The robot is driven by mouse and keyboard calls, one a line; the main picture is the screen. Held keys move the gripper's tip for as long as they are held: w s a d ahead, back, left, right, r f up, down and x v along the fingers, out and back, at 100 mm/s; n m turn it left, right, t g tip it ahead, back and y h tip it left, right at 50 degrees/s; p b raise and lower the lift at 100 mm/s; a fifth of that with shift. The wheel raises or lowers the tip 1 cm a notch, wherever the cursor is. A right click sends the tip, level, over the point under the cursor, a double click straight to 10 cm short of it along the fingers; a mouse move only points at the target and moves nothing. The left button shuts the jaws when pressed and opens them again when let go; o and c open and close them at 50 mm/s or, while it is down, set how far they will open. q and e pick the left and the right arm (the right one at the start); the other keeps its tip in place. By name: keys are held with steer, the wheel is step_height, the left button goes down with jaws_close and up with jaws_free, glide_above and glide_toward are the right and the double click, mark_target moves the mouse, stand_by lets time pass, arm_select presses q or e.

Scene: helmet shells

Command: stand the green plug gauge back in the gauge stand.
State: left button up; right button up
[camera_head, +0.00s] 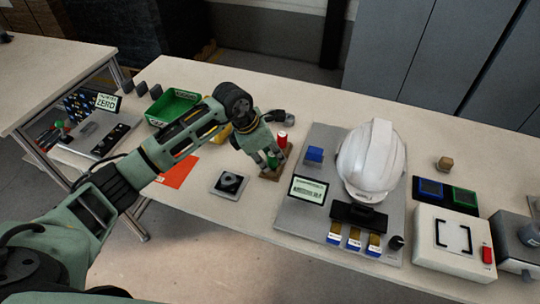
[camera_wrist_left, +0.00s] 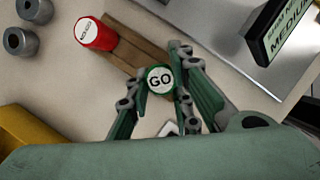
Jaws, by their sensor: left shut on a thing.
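The green plug gauge (camera_wrist_left: 160,79), marked GO on its white top, is between the fingers of my left gripper (camera_head: 268,155), which is shut on it. In the left wrist view the fingers (camera_wrist_left: 162,88) hold it from both sides, with the top facing the camera. The gauge stand (camera_wrist_left: 133,46) is a brown wooden block under and beside it; the green gauge is over its near end. I cannot tell whether its lower end is in the stand. A red gauge (camera_head: 281,138) stands upright at the stand's other end. My right gripper is not in view.
A grey board with a white helmet shell (camera_head: 371,161) and a small sign (camera_head: 308,189) is right of the stand. A black-and-grey pad (camera_head: 230,183) lies close to the left. Grey cylinders (camera_wrist_left: 28,25) stand beyond. A green bin (camera_head: 173,108) is further left.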

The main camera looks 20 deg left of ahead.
arm_select(q)
steer(key=shift+f, duration=0.35)
stand_by(0.8)
steer(key=o, duration=1.1)
steer(key=shift+c, duration=0.2)
steer(key=shift+r, duration=0.15)
steer(key=v, duration=1.1)
steer(key=shift+r, duration=0.35)
steer(key=shift+s+a, duration=0.1)
steer(key=shift+s, duration=0.1)
